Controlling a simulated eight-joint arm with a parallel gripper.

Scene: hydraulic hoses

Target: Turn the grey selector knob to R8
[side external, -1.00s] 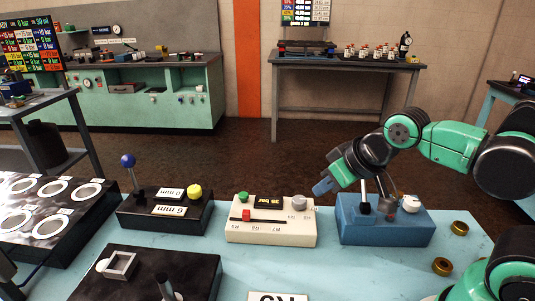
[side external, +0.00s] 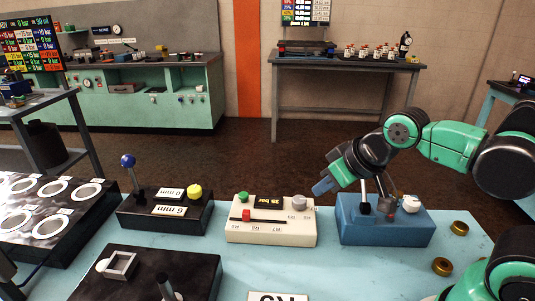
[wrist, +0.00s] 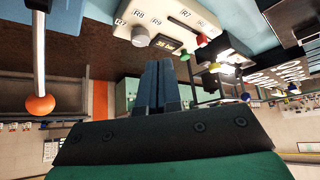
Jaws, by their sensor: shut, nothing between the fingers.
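The grey selector knob (side external: 299,202) sits at the back right of a cream control box (side external: 270,233). In the wrist view the knob (wrist: 140,35) is near the top, with printed labels around it, one reading R8. Which label it points to is too small to tell. My gripper (side external: 321,188) hangs in the air behind and right of the knob, apart from it. Its two blue fingers (wrist: 161,84) are shut together and empty in the wrist view.
A blue box (side external: 385,233) with levers and a white knob stands right of the cream box, below my wrist. A black box (side external: 165,225) with a blue-ball lever is left. The cream box has a green button (side external: 243,197) and red slider (side external: 246,215). Brass rings (side external: 459,228) lie right.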

